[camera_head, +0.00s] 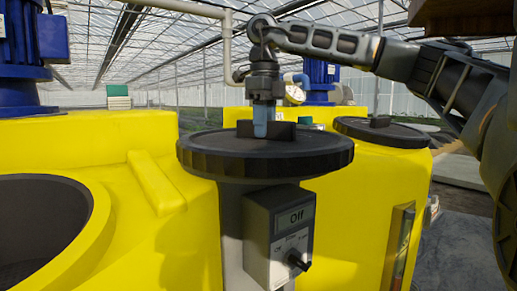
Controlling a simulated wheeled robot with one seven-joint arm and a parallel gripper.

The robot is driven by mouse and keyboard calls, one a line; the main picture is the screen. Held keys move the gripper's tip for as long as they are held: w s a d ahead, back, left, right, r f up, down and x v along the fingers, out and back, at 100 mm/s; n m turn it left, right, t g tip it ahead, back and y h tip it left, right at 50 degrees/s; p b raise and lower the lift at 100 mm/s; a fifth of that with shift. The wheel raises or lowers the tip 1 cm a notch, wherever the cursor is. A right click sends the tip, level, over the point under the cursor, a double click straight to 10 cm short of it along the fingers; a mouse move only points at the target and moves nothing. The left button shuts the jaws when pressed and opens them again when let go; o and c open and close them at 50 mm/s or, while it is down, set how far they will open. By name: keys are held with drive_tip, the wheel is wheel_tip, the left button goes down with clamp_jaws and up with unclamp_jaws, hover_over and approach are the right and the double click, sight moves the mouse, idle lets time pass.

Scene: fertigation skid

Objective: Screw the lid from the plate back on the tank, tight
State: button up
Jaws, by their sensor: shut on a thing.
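The black lid (265,155) is a wide ribbed disc with a raised grip block (284,130) on top. It is level above a grey post, and the plate under it is hidden. I cannot tell whether the lid rests there or hangs just above. My gripper (264,128) points straight down and is shut on the lid's grip block. The yellow tank (120,160) at left has an open round mouth (45,225) with no lid on it. The mouth is cut off by the left edge and lies lower left of the lid.
A control box (279,235) reading "Off", with a knob, sits on the grey post (231,225) below the lid. A second yellow tank at right wears its own black lid (382,132). Blue motors (30,45) and a pale pipe (226,50) stand behind.

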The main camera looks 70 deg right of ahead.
drive_tip(key=c, duration=0.3)
drive_tip(key=shift+r+p, duration=1.7)
drive_tip(key=shift+r, duration=0.9)
drive_tip(key=shift+f, duration=0.1)
